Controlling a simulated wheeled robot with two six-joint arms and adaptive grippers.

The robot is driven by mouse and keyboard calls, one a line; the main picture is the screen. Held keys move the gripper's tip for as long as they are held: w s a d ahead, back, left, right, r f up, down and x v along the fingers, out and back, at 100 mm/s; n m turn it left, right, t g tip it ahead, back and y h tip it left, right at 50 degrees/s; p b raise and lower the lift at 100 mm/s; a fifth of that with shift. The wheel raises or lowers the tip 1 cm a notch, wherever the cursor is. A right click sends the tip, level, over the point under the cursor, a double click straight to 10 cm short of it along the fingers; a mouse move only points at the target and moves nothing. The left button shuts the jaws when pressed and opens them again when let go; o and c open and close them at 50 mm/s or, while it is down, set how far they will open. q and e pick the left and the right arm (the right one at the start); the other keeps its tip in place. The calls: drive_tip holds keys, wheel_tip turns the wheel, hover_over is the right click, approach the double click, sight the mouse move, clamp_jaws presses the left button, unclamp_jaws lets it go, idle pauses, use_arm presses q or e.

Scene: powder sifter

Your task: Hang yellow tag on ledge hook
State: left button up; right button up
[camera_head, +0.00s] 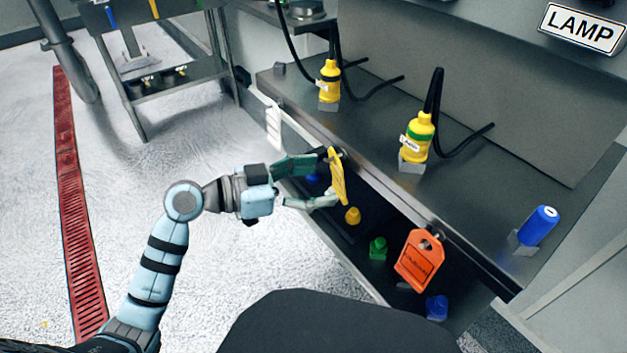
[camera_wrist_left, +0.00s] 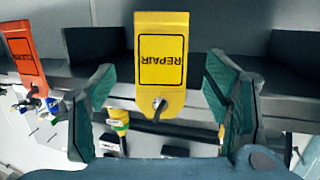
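The yellow tag (camera_head: 337,178), lettered REPAIR, hangs at the front edge of the ledge (camera_head: 375,188). In the left wrist view the yellow tag (camera_wrist_left: 162,62) shows upside down, with a metal hook (camera_wrist_left: 159,104) at the hole in its narrow end. My left gripper (camera_head: 329,180) is open, its green fingers above and below the tag in the head view. In the left wrist view my left gripper (camera_wrist_left: 163,85) shows clear gaps between the tag and both fingers. My right gripper is not in view.
An orange tag (camera_head: 419,261) hangs farther right along the ledge, and a white tag (camera_head: 273,127) at its left end. Yellow connectors (camera_head: 329,82) and a blue cylinder (camera_head: 539,226) stand on top. Yellow, green and blue knobs (camera_head: 378,248) sit in the recess below.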

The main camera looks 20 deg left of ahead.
use_arm(q)
drive_tip(key=shift+a, duration=0.1)
drive_tip(key=v, duration=1.2)
